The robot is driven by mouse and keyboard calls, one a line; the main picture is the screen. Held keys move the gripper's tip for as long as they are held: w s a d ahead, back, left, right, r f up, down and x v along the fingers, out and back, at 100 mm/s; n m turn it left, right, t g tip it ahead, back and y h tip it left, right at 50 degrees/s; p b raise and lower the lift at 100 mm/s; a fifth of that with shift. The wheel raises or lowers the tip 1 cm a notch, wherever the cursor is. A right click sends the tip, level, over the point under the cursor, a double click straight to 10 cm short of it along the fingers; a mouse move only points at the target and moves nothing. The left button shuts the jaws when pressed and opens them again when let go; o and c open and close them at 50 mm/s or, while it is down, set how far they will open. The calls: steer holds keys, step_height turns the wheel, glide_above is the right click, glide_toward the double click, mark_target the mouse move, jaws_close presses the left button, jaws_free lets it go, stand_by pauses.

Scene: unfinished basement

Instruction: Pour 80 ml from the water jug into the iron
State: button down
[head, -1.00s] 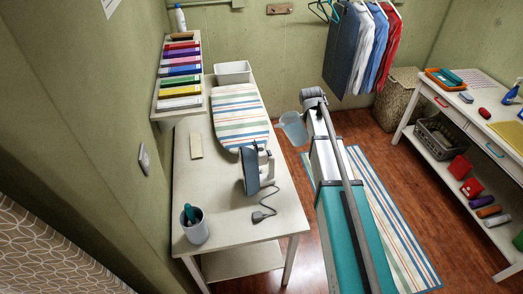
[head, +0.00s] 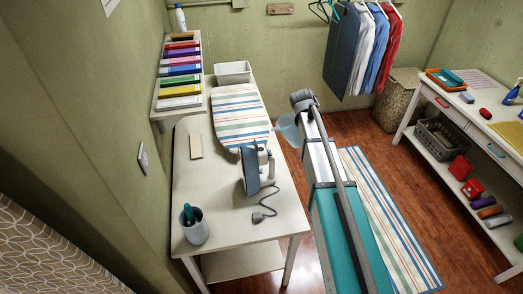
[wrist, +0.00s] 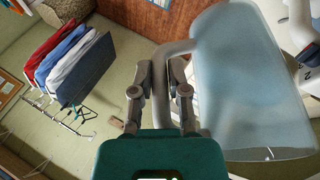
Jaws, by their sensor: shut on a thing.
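The water jug (head: 287,127) is pale blue and see-through. In the head view it hangs off the table's right edge, partly hidden by my arm, and looks tilted to the left. In the wrist view the jug (wrist: 235,85) fills the right side. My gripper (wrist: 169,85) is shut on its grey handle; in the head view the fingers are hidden. The water level is not clear. The blue-grey iron (head: 250,172) stands upright on the table, in front of and to the left of the jug. Part of it shows at the wrist view's top right (wrist: 303,25).
The table (head: 215,218) also holds a striped ironing pad (head: 238,113), a white bin (head: 233,72), a grey cup (head: 195,232) and the iron's cord (head: 264,212). Hanging clothes (head: 365,50) and a wicker hamper (head: 397,98) stand behind. A shelved table (head: 450,110) is at right.

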steer(key=shift+s+a+h, duration=0.1)
steer(key=shift+a+h, duration=0.2)
steer(key=shift+a, duration=0.1)
steer(key=shift+a+f+b, duration=0.1)
steer(key=shift+a+b, duration=0.05)
steer(key=shift+b, duration=0.15)
steer(key=shift+s+a+f+t+h+b, duration=0.1)
steer(key=shift+s+a+t+h+b, duration=0.2)
steer(key=shift+a+h+b, duration=0.3)
steer(key=shift+a, duration=0.25)
stand_by(0.4)
steer(key=shift+s+a+f+n+h+b, duration=0.2)
steer(key=shift+a+n+h+b, duration=0.1)
steer(key=shift+a+b, duration=0.2)
steer(key=shift+a, duration=0.15)
steer(key=shift+s+a+t+h+b, duration=0.1)
steer(key=shift+a+t+h+b, duration=0.2)
steer(key=shift+t+h+b, duration=0.15)
stand_by(1.1)
steer(key=shift+a+r+h+b, duration=0.15)
steer(key=shift+a+h+b, duration=0.05)
steer(key=shift+h+b, duration=0.15)
